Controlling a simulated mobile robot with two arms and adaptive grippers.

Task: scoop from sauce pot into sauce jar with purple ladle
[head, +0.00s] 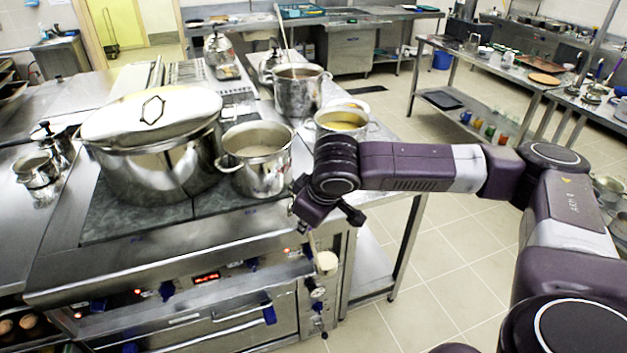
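Several open steel pots stand at the stove, and I cannot tell which is the sauce pot. One pot (240,168) holds something pale, a pot (361,130) farther right holds something yellow, and a taller pot (298,98) behind has a long handle standing in it. My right gripper (326,228) is in front of the stove's right corner, below the yellow-filled pot. A pale round-ended piece (327,263) shows just below its fingers; I cannot tell whether they hold it. A small purple upright handle (600,70) shows on the right table. I cannot make out the sauce jar. My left gripper is not in view.
A large lidded stockpot (160,165) stands at the left of the cooktop. Small steel pots (38,172) stand at the far left. The tiled floor (440,255) between is clear.

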